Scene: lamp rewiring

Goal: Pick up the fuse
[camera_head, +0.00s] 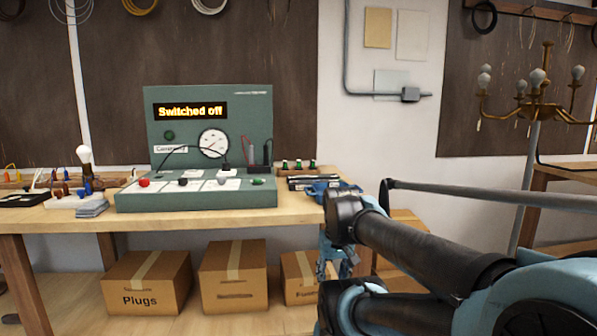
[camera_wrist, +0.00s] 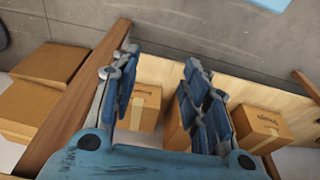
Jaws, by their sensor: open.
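I cannot make out a fuse for certain in either view. Several small green-topped pieces (camera_head: 298,164) stand in a rack on the workbench, right of the green tester; they are too small to identify. A cardboard box (camera_head: 300,278) on the lower shelf has a partly hidden label that seems to begin with "Fu". My gripper (camera_head: 336,262) hangs near the bench's right end, partly hidden behind my arm. In the wrist view my gripper (camera_wrist: 160,64) has its blue fingers apart with nothing between them, and boxes show beyond them.
The green tester (camera_head: 210,110) reads "Switched off" on the wooden workbench (camera_head: 60,218). A "Plugs" box (camera_head: 146,284) and another box (camera_head: 233,276) stand on the shelf below. A bulb on a base (camera_head: 85,165) stands at left. A brass chandelier (camera_head: 530,108) hangs on a stand at right.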

